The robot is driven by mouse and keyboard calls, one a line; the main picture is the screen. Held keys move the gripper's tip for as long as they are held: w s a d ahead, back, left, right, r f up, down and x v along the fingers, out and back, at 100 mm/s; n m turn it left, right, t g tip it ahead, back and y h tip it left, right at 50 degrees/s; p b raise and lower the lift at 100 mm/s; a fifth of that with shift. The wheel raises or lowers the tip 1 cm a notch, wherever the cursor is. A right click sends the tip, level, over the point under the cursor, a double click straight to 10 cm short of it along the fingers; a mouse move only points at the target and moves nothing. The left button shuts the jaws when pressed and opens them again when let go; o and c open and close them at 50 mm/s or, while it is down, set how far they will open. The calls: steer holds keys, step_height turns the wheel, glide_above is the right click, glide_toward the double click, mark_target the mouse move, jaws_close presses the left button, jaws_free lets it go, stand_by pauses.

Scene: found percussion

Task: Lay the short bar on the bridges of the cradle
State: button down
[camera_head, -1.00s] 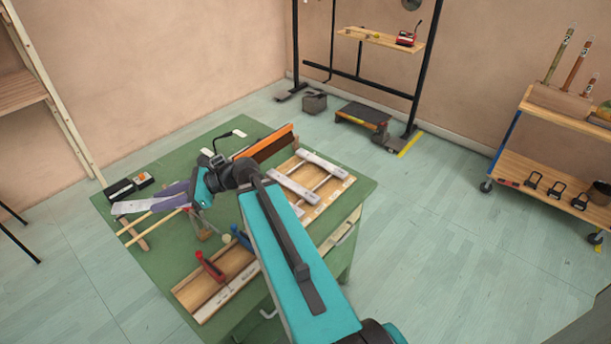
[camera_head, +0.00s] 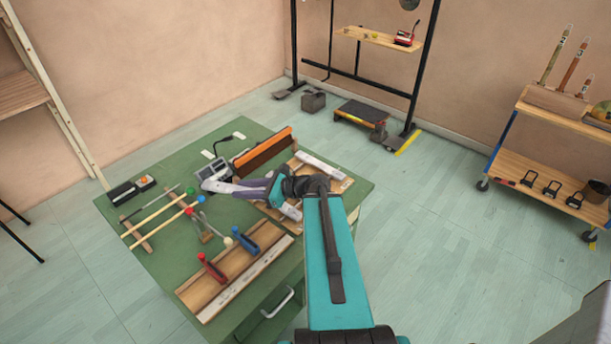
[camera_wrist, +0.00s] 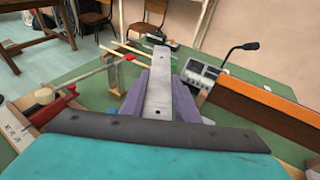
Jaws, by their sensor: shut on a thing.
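The short bar (camera_wrist: 158,90) is a flat pale grey strip with small holes. In the wrist view it lies lengthwise between the purple fingers of my gripper (camera_wrist: 158,103), which are shut on it. In the head view my gripper (camera_head: 228,187) is above the green table, left of what looks like the cradle, a wooden frame (camera_head: 345,184) with two pale crosspieces (camera_head: 321,165). My arm hides much of this frame, so I cannot tell its bridges clearly. The bar's end shows pale near the grey device; its height above the table is unclear.
A grey device (camera_head: 213,169) with a gooseneck and an orange-edged brush-like block (camera_head: 263,150) stand behind my gripper. Mallets (camera_head: 160,213) lie on wooden strips at left. A wooden board (camera_head: 212,293) with red and blue handled tools lies at the front.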

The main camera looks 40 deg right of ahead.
steer(key=s+d+f+m+h, duration=0.1)
steer(key=s+d, duration=0.1)
steer(key=d, duration=0.1)
steer(key=s+d+h+p, duration=0.1)
steer(key=s+d, duration=0.1)
steer(key=d, duration=0.1)
steer(key=s+d+f+m+t+h+p, duration=0.1)
steer(key=s+d, duration=0.2)
steer(key=d, duration=0.1)
steer(key=shift+d+f+m, duration=0.1)
steer(key=shift+f+m, duration=0.2)
steer(key=shift+f, duration=0.05)
steer(key=s+d+f+m+h, duration=0.1)
steer(key=s+d, duration=0.1)
steer(key=s, duration=0.1)
steer(key=s+d+f+h+p, duration=0.1)
steer(key=s+d, duration=0.2)
steer(key=s+d+f+m+t+h+p, duration=0.1)
steer(key=s+d, duration=0.2)
steer(key=shift+s+f+m, duration=0.1)
steer(key=shift+m, duration=0.2)
steer(key=shift+d+f+b, duration=0.15)
steer(key=shift+b, duration=0.2)
